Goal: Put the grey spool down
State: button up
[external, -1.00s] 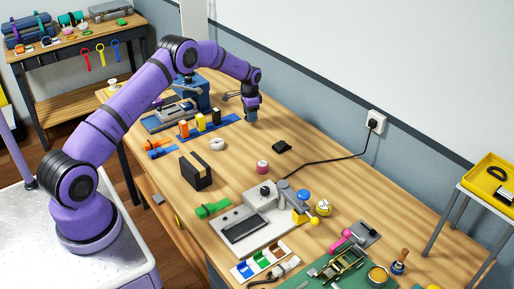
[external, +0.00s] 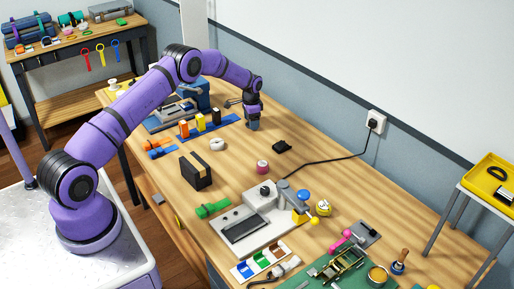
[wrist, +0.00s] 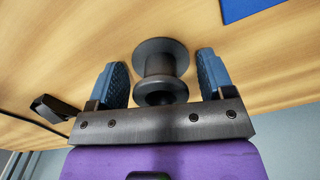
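The grey spool (wrist: 160,60) is between the two blue fingers of my gripper (wrist: 163,85) in the wrist view, with its wide end toward the wooden table. A narrow gap shows between the spool and each finger, so my gripper looks open around it. The spool seems to stand upright on the table; its contact is not clearly visible. In the external view my gripper (external: 253,122) is low over the back part of the table (external: 300,160), and the spool cannot be told apart from the fingertips there.
A blue mat (external: 222,122) with small blocks lies left of my gripper. A black object (external: 282,146) and a pink-and-white spool (external: 262,167) lie to the right and front. A white ring-like item (external: 217,144) is nearer. Bare wood surrounds my gripper.

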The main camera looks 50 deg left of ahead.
notch_tip(320, 180, up, 12)
jog(key=shift+r, duration=0.15)
dwell(0.6)
